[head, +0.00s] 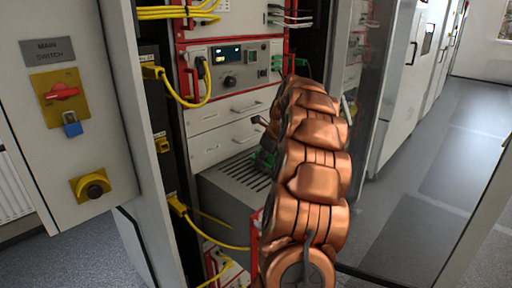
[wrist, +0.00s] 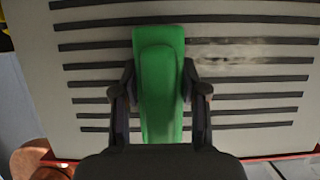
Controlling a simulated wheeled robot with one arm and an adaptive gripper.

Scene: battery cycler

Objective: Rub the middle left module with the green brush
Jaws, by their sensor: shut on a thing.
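My gripper (wrist: 159,78) is shut on the green brush (wrist: 158,110), one finger on each side of its handle. In the wrist view the brush lies over the slotted top of a light grey module (wrist: 90,12). A pale, dusty smudge (wrist: 235,58) shows on the slots just right of the brush. I cannot tell whether the brush touches the surface. In the head view the grey slotted module (head: 222,205) sits low in the rack, and a bit of green (head: 264,158) shows beside my arm, which hides most of the gripper.
Drawer-like panels (head: 225,143) and an instrument with a display (head: 232,68) sit above the module. Yellow cables (head: 212,240) hang at the rack's left side. A main switch panel (head: 62,105) stands left. Floor (head: 430,160) is open to the right.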

